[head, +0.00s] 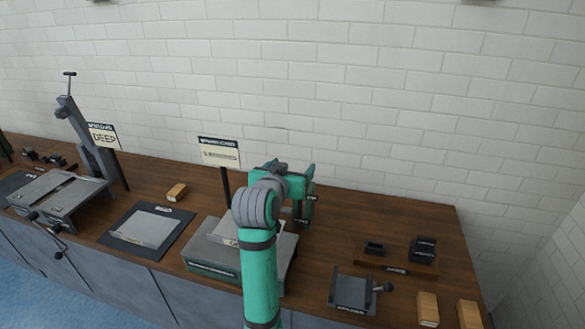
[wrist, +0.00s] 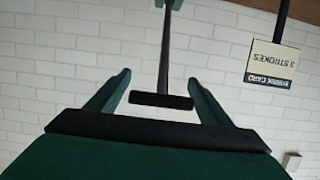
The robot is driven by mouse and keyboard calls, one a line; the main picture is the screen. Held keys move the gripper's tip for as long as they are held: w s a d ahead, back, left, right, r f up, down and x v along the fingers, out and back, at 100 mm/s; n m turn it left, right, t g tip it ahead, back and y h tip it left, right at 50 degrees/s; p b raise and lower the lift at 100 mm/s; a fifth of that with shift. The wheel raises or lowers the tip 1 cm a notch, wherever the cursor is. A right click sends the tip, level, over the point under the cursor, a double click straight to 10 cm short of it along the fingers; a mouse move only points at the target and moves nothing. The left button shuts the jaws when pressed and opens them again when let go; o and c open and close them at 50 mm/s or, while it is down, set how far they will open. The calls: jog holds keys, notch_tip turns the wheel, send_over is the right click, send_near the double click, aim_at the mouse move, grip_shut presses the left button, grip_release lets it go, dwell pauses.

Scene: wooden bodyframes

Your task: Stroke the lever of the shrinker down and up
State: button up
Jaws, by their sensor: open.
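The lever in the wrist view is a dark pole (wrist: 165,50) ending in a black crossbar handle (wrist: 160,101). My gripper (wrist: 160,77) is open, one green finger on each side of the handle. The crossbar lies across the gap between the fingers; I cannot tell whether they touch it. A small piece of green shows at the top end of the pole. In the head view my arm covers the middle of the bench, and I cannot make out the lever behind it. The shrink card sign (wrist: 272,66), reading 3 strokes, hangs upside down in the wrist view.
A green-grey box (head: 207,268) sits beneath my arm. A tall lever machine (head: 85,135) with a DEEP sign (head: 103,136) stands left. A plate on a dark mat (head: 122,246), dark blocks (head: 423,250) and wooden blocks (head: 428,309) lie around. The bench's back right is clear.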

jog(key=v, duration=1)
jog(key=shift+s, duration=0.2)
jog(key=shift+f, duration=0.1)
jog(key=s+f+n+y, duration=0.1)
jog(key=s+f+n, duration=0.25)
jog(key=f, duration=1.45)
jog(key=s+f+n+t+y, duration=0.1)
jog(key=s+f+y, duration=0.1)
jog(key=s+f, duration=1.05)
jog(key=s+f+y, duration=0.1)
jog(key=s+f, duration=0.2)
jog(key=s, duration=0.4)
jog(key=s+f+y, duration=0.1)
jog(key=s+f, duration=0.2)
jog(key=s, duration=0.4)
jog(key=f+v, duration=0.1)
jog(key=v, duration=1.5)
jog(key=shift+s+a+m, duration=0.4)
jog(key=shift+s+m, duration=0.05)
jog(key=shift+s, duration=0.1)
